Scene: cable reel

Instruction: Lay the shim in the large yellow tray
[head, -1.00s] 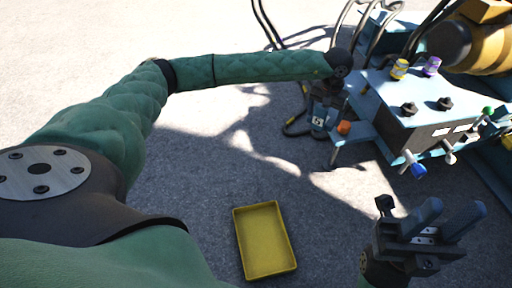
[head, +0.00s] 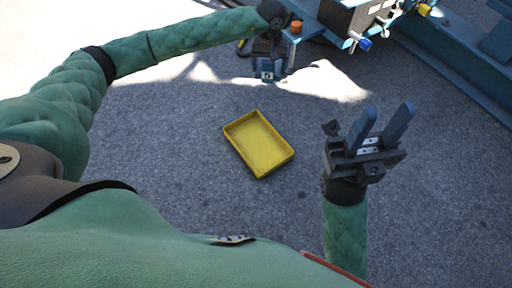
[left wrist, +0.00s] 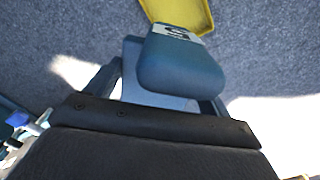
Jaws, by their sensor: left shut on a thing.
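The yellow tray (head: 258,143) lies on the grey ground in the middle of the head view and looks empty. Its edge shows at the top of the left wrist view (left wrist: 186,13). My left gripper (head: 266,62) is at the top of the head view, beyond the tray. It is shut on the shim (head: 267,74), a small blue piece with a white label that seems to read 5. In the left wrist view the blue piece (left wrist: 180,68) fills the middle, hiding part of the fingers. My right gripper (head: 378,128) is open and empty, right of the tray.
A light blue machine bench (head: 330,17) with an orange knob (head: 296,26) and a blue-handled valve (head: 364,44) stands at the top, close to my left gripper. Blue beams (head: 455,68) run along the upper right. The ground around the tray is clear.

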